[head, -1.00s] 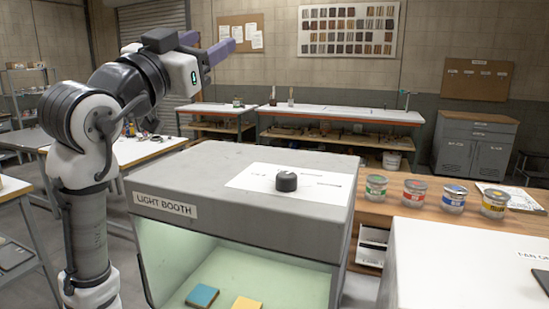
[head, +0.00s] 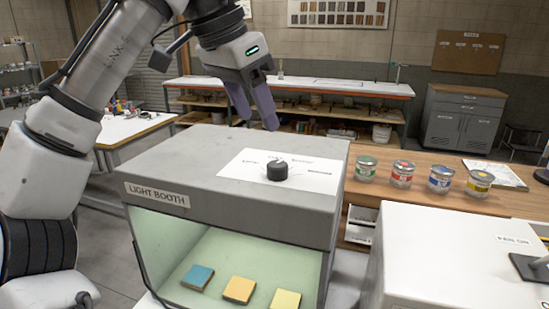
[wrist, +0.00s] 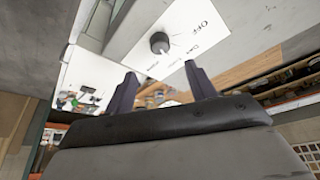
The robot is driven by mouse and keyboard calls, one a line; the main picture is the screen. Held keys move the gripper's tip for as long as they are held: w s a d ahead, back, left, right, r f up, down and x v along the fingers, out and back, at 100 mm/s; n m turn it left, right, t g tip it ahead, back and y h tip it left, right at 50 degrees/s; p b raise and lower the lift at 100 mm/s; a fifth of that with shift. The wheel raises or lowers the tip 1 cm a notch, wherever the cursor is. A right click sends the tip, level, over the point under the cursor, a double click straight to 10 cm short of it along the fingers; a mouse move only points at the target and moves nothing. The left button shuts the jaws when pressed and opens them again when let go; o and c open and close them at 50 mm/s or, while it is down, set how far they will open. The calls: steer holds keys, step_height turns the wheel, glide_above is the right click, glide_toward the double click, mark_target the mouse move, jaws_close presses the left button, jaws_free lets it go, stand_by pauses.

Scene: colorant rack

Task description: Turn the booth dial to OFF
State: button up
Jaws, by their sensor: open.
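The black booth dial (head: 277,171) stands on a white label plate (head: 245,168) on top of the grey light booth (head: 190,167). In the wrist view the dial (wrist: 159,43) lies beyond my fingertips, with "OFF" printed on the plate near it. The way the dial points is too small to tell for sure. My gripper (head: 257,122) is open and empty, with its purple fingers pointing down. It is above and behind the dial in the head view, apart from it. My gripper also shows in the wrist view (wrist: 160,84), fingers spread.
Inside the lit booth lie a blue tile (head: 197,277), an orange tile (head: 239,290) and a yellow tile (head: 286,299). Several paint cans (head: 401,174) stand on the wooden counter at right. A white box (head: 440,255) stands at front right. The booth top around the plate is clear.

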mark_target(277, 164)
steer(key=x, duration=1)
steer(key=shift+w+f+p, duration=0.1)
steer(key=shift+p, duration=0.25)
steer(key=shift+c, duration=0.4)
steer(key=c, duration=0.9)
